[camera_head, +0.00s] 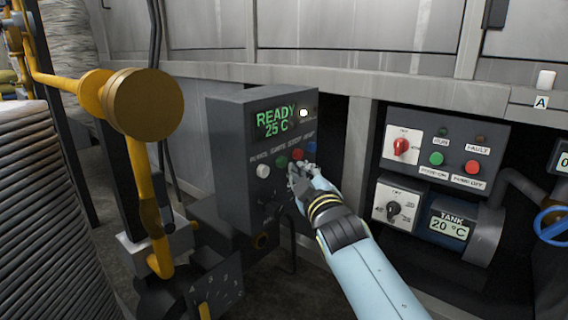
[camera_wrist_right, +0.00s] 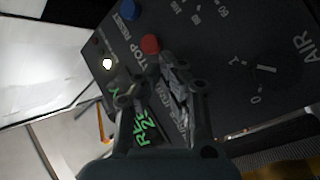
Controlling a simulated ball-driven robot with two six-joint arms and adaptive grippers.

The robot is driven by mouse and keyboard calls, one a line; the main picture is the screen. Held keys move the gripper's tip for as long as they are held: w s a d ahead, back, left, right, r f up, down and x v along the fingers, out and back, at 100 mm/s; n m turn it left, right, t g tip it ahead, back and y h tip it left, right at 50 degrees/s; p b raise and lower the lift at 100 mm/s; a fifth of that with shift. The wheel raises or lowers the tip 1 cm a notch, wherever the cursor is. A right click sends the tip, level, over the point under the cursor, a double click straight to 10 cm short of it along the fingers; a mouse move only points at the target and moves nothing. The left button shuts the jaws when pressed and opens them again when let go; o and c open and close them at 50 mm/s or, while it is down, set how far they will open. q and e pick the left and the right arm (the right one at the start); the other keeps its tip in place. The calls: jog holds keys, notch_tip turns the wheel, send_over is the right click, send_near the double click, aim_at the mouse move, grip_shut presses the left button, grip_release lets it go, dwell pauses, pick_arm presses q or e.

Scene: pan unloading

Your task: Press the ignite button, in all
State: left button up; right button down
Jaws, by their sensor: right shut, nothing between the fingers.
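The dark control box (camera_head: 232,135) stands in the middle of the head view. Its display (camera_head: 275,120) reads READY 25 C in green. Below a row of labels are a white button (camera_head: 263,171), a green button (camera_head: 281,161), a red button (camera_head: 297,153) and a blue button (camera_head: 311,147). The labels are too small to read surely in the head view. My right gripper (camera_head: 294,172) is shut and empty, its fingertips close to the panel just below the green and red buttons. In the right wrist view, the fingers (camera_wrist_right: 172,62) hide the green button; contact cannot be told. My left gripper is out of view.
A lit white lamp (camera_head: 303,113) is beside the display. An AIR dial (camera_wrist_right: 264,69) shows in the right wrist view. A second panel (camera_head: 452,133) and a tank gauge (camera_head: 449,225) stand to the right. A yellow pipe with a round end (camera_head: 145,105) stands left.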

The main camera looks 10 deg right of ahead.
jog(key=shift+w+a, duration=0.3)
dwell(0.5)
jog(key=shift+w+a+b, duration=0.3)
jog(key=shift+w+b, duration=0.1)
dwell(0.6)
jog(key=shift+d, duration=0.1)
jog(key=shift+s+d+p, duration=0.4)
jog(key=shift+s+d, duration=0.05)
jog(key=shift+s, duration=0.3)
